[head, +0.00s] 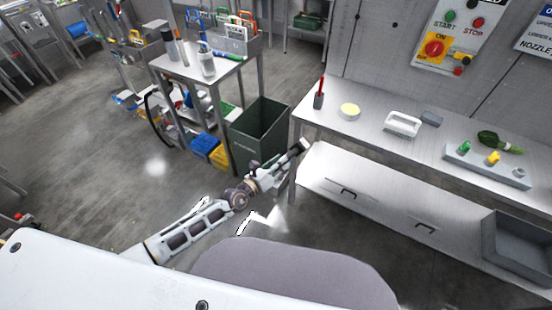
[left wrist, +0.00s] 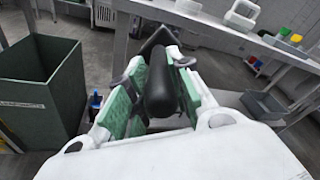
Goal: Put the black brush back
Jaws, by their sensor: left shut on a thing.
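My left gripper (head: 290,160) is out in front of the left end of the steel bench (head: 375,135), beside its front left leg. It is shut on the black brush (head: 303,146), whose dark end sticks out past the fingertips. In the left wrist view the brush's thick black handle (left wrist: 159,85) lies between the green-padded fingers of the left gripper (left wrist: 152,92). The brush's far end is dark and partly hidden by the fingers. My right gripper is not in view.
A green bin (head: 262,132) stands left of the bench. On the bench are a grey cup with a red-handled tool (head: 319,98), a yellow disc (head: 349,110), a white-handled block (head: 402,124) and a grey holder (head: 487,165) with coloured knobs. A grey tray (head: 515,250) sits lower right.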

